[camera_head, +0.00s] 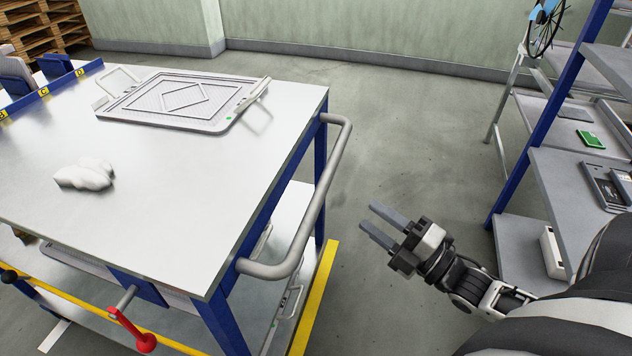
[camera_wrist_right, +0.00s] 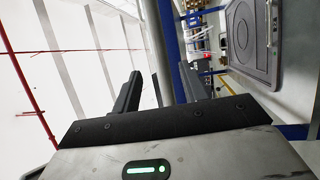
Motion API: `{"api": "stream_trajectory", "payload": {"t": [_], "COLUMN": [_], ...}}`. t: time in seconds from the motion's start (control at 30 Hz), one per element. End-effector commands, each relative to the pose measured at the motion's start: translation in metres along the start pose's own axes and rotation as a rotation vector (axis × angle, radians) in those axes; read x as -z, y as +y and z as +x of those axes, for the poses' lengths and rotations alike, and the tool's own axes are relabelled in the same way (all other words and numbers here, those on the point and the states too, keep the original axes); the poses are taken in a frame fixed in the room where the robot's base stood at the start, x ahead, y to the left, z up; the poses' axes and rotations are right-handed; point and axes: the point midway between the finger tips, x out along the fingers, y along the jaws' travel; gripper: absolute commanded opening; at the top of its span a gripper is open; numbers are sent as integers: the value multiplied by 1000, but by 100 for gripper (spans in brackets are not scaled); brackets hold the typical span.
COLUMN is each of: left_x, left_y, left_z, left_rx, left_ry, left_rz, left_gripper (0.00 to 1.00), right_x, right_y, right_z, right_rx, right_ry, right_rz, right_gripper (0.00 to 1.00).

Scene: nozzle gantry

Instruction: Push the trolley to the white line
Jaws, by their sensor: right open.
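The trolley (camera_head: 225,180) stands at the left of the head view, with a pale metal top and blue legs. Its grey push handle (camera_head: 325,180) runs along its right side. My right gripper (camera_head: 370,218) is open and empty, to the right of the handle and apart from it. The right wrist view also shows its two fingers (camera_wrist_right: 165,90), with nothing between them. A short white strip (camera_head: 55,335) shows on the floor at the lower left; I cannot tell if it is the white line. My left gripper is not in view.
A grey tray (camera_head: 180,98) and a whitish lump (camera_head: 85,175) lie on the trolley top. A yellow floor line (camera_head: 318,295) runs beside the trolley. A blue-framed shelf (camera_head: 545,110) stands at the right. Bare floor (camera_head: 400,130) lies between trolley and shelf.

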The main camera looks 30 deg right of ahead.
Motion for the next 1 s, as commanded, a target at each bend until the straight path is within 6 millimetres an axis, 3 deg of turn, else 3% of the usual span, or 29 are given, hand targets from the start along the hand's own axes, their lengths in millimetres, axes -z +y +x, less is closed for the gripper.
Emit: {"api": "stream_trajectory", "payload": {"t": [0.4, 0.6, 0.8, 1.0], "left_x": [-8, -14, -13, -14], "left_y": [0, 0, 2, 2], "left_z": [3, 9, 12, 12], "left_rx": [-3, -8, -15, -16], "left_ry": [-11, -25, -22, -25], "left_rz": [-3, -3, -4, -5], "left_gripper": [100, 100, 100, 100], "right_x": [1, 1, 1, 1], "right_y": [2, 1, 0, 0], "right_z": [90, 125, 143, 146], "right_rx": [-6, -3, 1, 2], "right_ry": [1, 0, -1, -1], "right_rz": [4, 4, 7, 6], "right_gripper": [43, 43, 43, 43]}}
